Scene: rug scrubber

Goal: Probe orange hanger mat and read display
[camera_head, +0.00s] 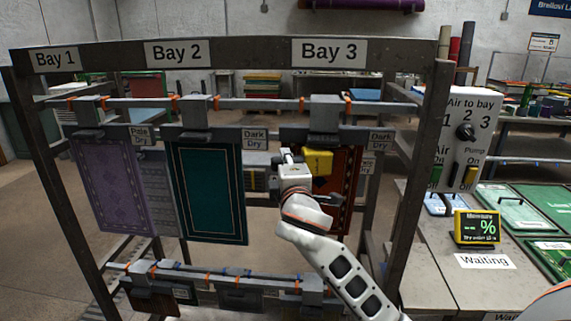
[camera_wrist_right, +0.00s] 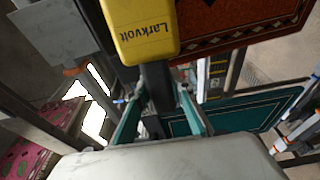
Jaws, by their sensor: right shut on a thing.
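The orange-brown patterned mat (camera_head: 345,185) hangs in Bay 3, partly hidden by my right arm; it also shows in the wrist view (camera_wrist_right: 235,25). My right gripper (camera_head: 290,157) is shut on the black handle of a yellow meter (camera_head: 319,162) in front of this mat. In the wrist view the gripper (camera_wrist_right: 160,108) grips the handle below the yellow body (camera_wrist_right: 147,30), marked "Larkvolt". I cannot tell whether the meter touches the mat. The display (camera_head: 478,227) at the right shows dashes and "%" in green. My left gripper is out of view.
A purple mat (camera_head: 108,185) hangs in Bay 1 and a teal mat (camera_head: 207,190) in Bay 2. The dark rack post (camera_head: 412,180) stands between Bay 3 and the air switch panel (camera_head: 463,140). A "Waiting" label (camera_head: 485,261) lies on the right bench.

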